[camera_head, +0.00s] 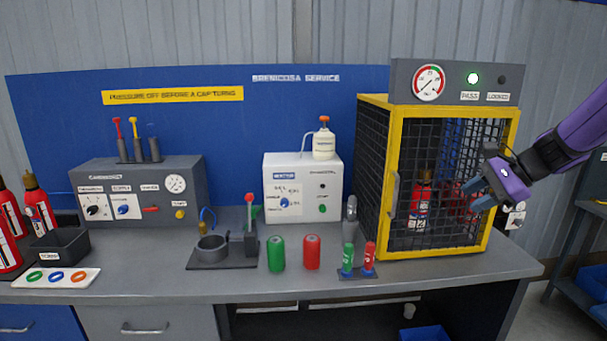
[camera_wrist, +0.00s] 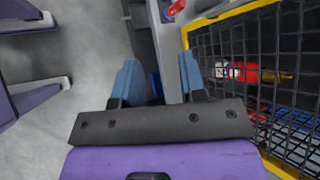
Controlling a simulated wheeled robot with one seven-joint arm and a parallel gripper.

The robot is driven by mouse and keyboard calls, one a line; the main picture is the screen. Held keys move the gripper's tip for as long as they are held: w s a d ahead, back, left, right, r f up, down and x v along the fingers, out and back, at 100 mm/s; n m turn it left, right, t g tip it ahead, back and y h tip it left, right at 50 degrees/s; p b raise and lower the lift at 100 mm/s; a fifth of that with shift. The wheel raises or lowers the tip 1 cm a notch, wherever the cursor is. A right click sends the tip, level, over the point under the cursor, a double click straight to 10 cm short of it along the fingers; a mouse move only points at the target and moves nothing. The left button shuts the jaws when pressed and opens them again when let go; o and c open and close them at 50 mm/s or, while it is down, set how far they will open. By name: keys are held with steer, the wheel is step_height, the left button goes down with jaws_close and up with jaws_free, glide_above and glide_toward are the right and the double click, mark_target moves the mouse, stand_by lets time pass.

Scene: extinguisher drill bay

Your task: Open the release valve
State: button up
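I cannot tell for certain which part is the release valve. A small white part with a dark mark (camera_head: 515,216) shows at the right side of the yellow-framed mesh cage (camera_head: 487,180), partly behind my gripper. A grey bench panel (camera_head: 140,180) at the left carries knobs, a gauge, a red part (camera_head: 151,209) and a yellow knob (camera_head: 180,214). My gripper (camera_head: 476,196) is in front of the right part of the cage. In the wrist view its two blue fingers (camera_wrist: 160,72) stand apart with nothing between them, left of the mesh.
Red extinguishers (camera_head: 420,203) stand inside the cage. Green (camera_head: 276,254) and red (camera_head: 312,252) cylinders stand on the bench.

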steer(key=s+a+r+n+h, duration=0.2)
steer(key=s+n, duration=0.3)
steer(key=s, duration=0.5)
steer(key=s+a+r+n+h, duration=0.3)
steer(key=s+n, duration=0.2)
steer(key=s, duration=0.4)
steer(key=s+a+r+n+h, duration=0.2)
steer(key=s+n, duration=0.3)
steer(key=s, duration=0.5)
steer(key=shift+s+a+r+n+t+h, duration=0.3)
steer(key=shift+a+r+n+h, duration=0.1)
steer(key=shift+a+h, duration=0.1)
